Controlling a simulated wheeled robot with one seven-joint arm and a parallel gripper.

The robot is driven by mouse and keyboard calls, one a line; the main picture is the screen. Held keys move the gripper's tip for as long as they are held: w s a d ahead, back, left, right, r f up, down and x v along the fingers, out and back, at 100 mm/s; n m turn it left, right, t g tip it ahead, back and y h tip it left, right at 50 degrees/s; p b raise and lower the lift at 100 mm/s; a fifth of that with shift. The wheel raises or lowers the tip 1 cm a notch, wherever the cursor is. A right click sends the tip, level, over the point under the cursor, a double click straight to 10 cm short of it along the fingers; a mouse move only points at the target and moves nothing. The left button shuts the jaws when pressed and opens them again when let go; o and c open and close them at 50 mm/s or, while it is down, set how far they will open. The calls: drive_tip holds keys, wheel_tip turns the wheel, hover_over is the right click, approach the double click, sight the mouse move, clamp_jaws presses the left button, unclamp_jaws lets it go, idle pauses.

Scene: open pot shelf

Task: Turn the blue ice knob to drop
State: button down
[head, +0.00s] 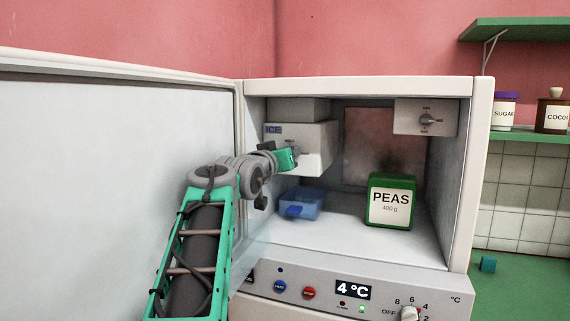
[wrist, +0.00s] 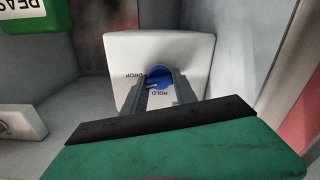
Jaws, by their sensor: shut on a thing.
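The blue ice knob (wrist: 158,74) sits on the front face of the white ice box (wrist: 120,48), marked DROP and HOLD. In the wrist view, DROP reads upside down left of the knob and HOLD below it. My gripper (wrist: 157,88) has its two grey fingers on either side of the knob and is shut on it. A pale mark shows at the knob's lower left, but its exact setting is hard to tell. In the head view, the ice box (head: 316,139) hangs at the upper left of the compartment, and my gripper (head: 294,156) largely hides the knob.
A blue tray (head: 309,194) stands on the compartment floor below the ice box. A green PEAS box (head: 391,203) stands to its right. Another control box (head: 448,112) with a knob hangs at the upper right. The open door (head: 110,180) fills the left side.

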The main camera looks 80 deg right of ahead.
drive_tip(key=shift+f+m+b, duration=0.1)
drive_tip(key=shift+m+b, duration=0.55)
drive_tip(key=shift+m, duration=0.55)
drive_tip(key=c, duration=1)
unclamp_jaws()
drive_tip(key=a+b, duration=0.1)
drive_tip(key=a, duration=0.6)
drive_tip(key=shift+w+a, duration=0.35)
drive_tip(key=shift+a, duration=0.05)
